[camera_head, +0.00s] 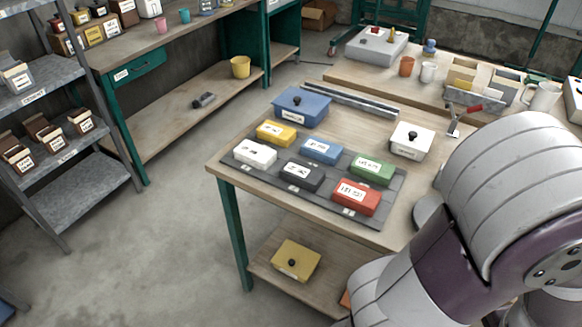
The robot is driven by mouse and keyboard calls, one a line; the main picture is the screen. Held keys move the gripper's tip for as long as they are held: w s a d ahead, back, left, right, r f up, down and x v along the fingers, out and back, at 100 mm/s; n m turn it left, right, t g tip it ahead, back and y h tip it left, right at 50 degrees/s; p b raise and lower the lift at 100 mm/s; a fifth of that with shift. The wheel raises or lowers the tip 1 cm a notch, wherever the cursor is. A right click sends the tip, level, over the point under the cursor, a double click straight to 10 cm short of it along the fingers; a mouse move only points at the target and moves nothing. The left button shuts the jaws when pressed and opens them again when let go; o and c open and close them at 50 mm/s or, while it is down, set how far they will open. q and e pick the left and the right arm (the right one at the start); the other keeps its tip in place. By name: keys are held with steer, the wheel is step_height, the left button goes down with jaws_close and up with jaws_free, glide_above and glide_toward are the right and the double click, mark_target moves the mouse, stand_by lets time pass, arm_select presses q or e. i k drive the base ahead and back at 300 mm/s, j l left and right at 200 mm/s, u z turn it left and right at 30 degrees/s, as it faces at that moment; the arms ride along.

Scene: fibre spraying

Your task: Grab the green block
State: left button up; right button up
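The green block (372,169) lies on a dark grey mat (232,161) on the wooden table, at the mat's right end in the back row. It carries a white label on top. A red block (357,197) lies just in front of it, and a blue block (321,150) is to its left. My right arm fills the right side of the picture, close to the camera and right of the green block. Neither gripper shows in this view.
Yellow (276,133), white (255,153) and black (302,176) blocks share the mat. A yellow box (296,261) sits on the lower shelf.

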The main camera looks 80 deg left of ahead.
mark_target(380, 172)
steer(key=u, duration=2.8)
